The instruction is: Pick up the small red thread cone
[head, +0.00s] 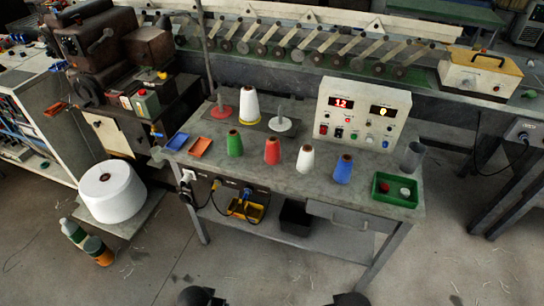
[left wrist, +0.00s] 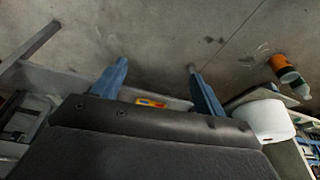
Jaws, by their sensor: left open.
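The small red thread cone (head: 272,151) stands upright on the grey table (head: 240,176), in a row between a green cone (head: 235,144) on its left and a white cone (head: 305,159) on its right. A blue cone (head: 343,169) stands further right in the same row. My left gripper (left wrist: 157,66) shows in the left wrist view with its two blue fingers spread and nothing between them. The floor lies beyond its fingertips, and the red cone is not in that view. My right gripper's fingers do not show in either view.
Behind the row stand a large white cone (head: 250,106) and a control box (head: 360,115) with lit displays. A green tray (head: 395,190) sits at the table's right end. A big white spool (head: 111,191) stands low at the left. The tabletop before the cones is clear.

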